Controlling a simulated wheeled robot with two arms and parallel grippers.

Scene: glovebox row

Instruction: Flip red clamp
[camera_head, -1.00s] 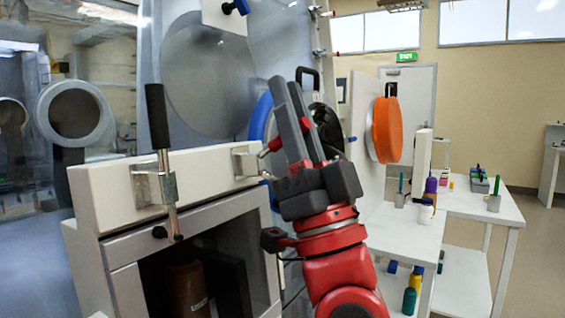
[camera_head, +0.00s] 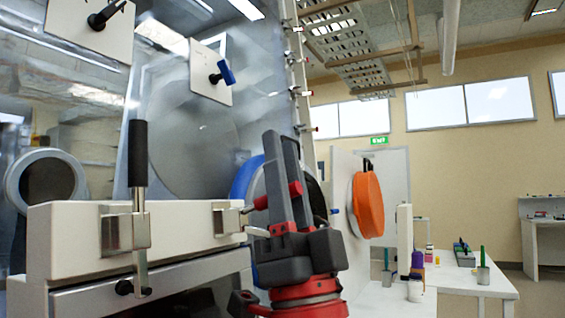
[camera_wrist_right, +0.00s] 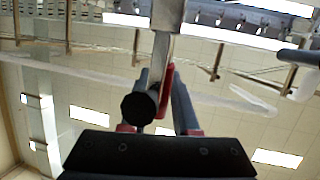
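The red clamp has a metal bracket (camera_head: 228,218) at the right end of the pale front beam, and its red handle (camera_head: 262,202) slants up to the right. My right gripper (camera_head: 281,140) points upward, and the handle passes between its fingers. In the wrist view the red handle (camera_wrist_right: 166,88) lies between the two grey fingers, close to them. A black round end (camera_wrist_right: 138,108) and a metal part of the clamp (camera_wrist_right: 165,50) hide part of the fingers, so the grip itself is unclear. My left gripper is not in view.
A second clamp with an upright black handle (camera_head: 137,155) stands on the beam (camera_head: 70,240) to the left. A glovebox window with a round port (camera_head: 45,180) rises behind. An orange round cover (camera_head: 368,204) and white tables with bottles (camera_head: 452,280) are at the right.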

